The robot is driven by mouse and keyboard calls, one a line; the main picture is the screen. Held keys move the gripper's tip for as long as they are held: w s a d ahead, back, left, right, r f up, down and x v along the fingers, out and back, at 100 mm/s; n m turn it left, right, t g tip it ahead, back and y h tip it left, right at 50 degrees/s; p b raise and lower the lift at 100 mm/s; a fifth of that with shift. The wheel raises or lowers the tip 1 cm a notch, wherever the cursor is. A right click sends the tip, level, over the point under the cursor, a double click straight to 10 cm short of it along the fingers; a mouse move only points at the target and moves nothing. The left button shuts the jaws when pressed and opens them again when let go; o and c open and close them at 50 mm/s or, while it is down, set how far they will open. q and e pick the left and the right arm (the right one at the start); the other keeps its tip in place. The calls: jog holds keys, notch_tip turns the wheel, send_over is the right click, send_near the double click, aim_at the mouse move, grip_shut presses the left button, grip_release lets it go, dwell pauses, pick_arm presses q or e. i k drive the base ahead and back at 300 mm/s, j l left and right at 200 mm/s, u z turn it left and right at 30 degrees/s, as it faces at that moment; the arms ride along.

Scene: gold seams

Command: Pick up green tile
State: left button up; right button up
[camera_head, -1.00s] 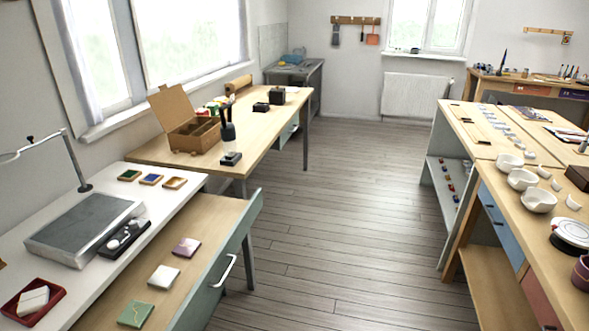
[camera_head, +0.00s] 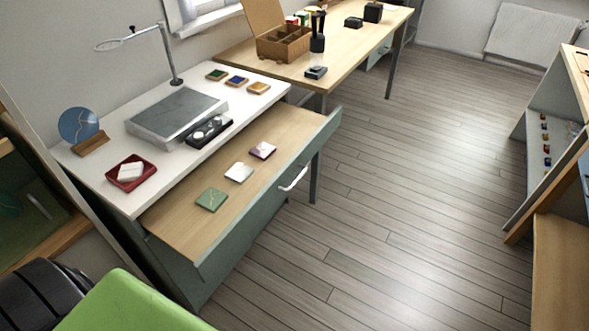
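The green tile (camera_head: 212,199) lies flat in the open drawer (camera_head: 185,236), near its front left end. It is square with a thin gold seam. A white tile (camera_head: 239,172) and a purple tile (camera_head: 263,150) lie in a row behind it in the same drawer. Neither gripper shows in the head view. A bright green surface and a black part fill the bottom left corner.
The white tabletop above the drawer holds a red tray (camera_head: 131,173), a grey slab (camera_head: 178,114), a blue disc on a stand (camera_head: 78,125) and a magnifier lamp (camera_head: 168,58). The open drawer juts over the floor. The wooden floor (camera_head: 400,220) is clear.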

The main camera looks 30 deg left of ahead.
aim_at(212, 199)
jog(key=u, duration=1.25)
